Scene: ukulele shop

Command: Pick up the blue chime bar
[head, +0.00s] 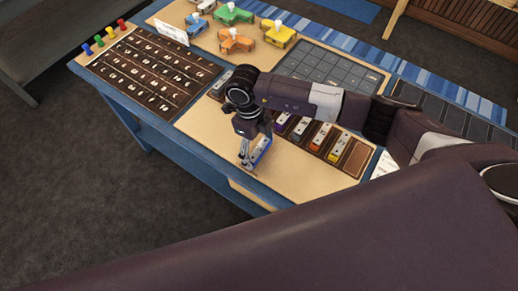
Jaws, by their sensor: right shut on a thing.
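The blue chime bar (262,151) is a small blue block with a pale metal top, over the front part of the table. My right gripper (247,158) points down and is shut on it. I cannot tell whether the bar still touches the tabletop. Other chime bars, among them a purple one (281,123), an orange one (320,137) and a yellow one (333,147), sit in a dark rack (355,157). My right arm hides the middle of the rack. My left gripper is not in view.
The blue-edged table (190,122) also holds a brown board with rows of markings (140,70), a grey grid tray (335,66) and several small coloured pieces on the far side. Colored pegs stand at the left corner. The front tabletop strip is mostly clear.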

